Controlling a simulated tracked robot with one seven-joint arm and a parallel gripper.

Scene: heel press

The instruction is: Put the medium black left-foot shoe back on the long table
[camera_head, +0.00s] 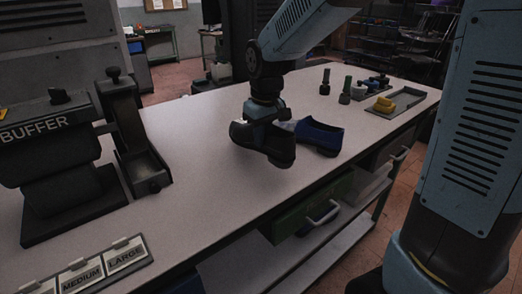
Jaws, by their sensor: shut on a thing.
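A black shoe (281,151) hangs from my gripper (264,118), over the middle of the long table (214,190). My gripper points down and is shut on the upper part of the shoe, hiding some of it. I cannot tell whether its sole touches the tabletop. Its size and which foot it fits do not show clearly. A blue shoe (322,136) lies on the table just behind and to the right of the black one, partly hidden by it.
A buffer machine (40,150) and a dark press-like device (133,135) stand at the left. A size-label board (90,272) lies at the front left. Small bottles (345,90) and a grey tray (408,98) with a yellow item stand at the far right. The tabletop's front middle is clear.

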